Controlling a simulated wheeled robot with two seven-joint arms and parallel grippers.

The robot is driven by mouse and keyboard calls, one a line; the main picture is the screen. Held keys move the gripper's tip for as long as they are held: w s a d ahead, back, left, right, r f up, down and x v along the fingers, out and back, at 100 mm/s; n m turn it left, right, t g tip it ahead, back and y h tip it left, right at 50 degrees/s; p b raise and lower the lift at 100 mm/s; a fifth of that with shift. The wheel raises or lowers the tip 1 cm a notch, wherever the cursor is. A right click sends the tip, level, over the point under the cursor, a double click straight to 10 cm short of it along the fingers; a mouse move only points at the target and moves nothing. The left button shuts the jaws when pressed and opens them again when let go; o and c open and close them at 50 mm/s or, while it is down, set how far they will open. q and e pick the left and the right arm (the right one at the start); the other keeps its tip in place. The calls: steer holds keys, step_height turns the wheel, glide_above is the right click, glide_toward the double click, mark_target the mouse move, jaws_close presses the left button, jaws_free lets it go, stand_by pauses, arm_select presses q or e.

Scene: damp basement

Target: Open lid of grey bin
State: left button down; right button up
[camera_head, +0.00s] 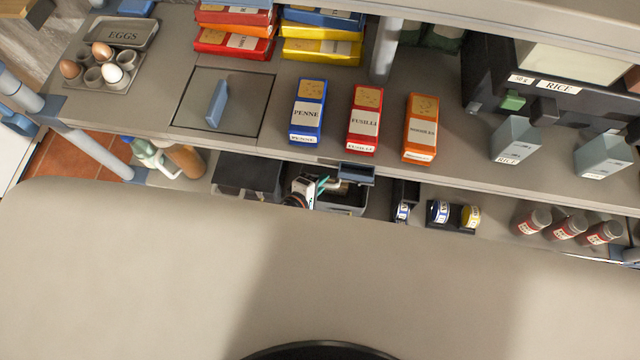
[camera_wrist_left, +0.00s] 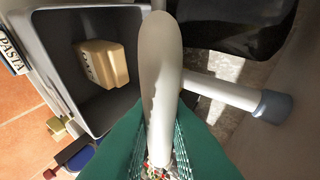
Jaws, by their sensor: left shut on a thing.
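The grey bin (camera_head: 343,209) stands on the low shelf under the worktop, partly hidden by the shelf edge and the near surface. In the left wrist view the bin (camera_wrist_left: 62,78) is uncovered, with a tan block (camera_wrist_left: 103,63) inside. My left gripper (camera_head: 308,187) is at the bin's left side. In the wrist view its green fingers (camera_wrist_left: 158,158) are shut on a pale, round-ended piece (camera_wrist_left: 157,75), which seems to be the lid seen nearly edge-on beside the opening. My right gripper is not in view.
A dark panel or box (camera_head: 245,172) stands left of the bin. Tins (camera_head: 440,212) and red-labelled jars (camera_head: 530,221) stand to the right. The worktop above holds pasta boxes (camera_head: 364,118) and an egg tray (camera_head: 105,75). A wide pale surface (camera_head: 130,270) fills the foreground.

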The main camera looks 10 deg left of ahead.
arm_select(q)
steer(key=shift+w+r, duration=0.1)
steer(key=shift+w, duration=0.05)
steer(key=c, duration=1.4)
jaws_free()
steer(key=v, duration=1.2)
steer(key=shift+p, duration=0.45)
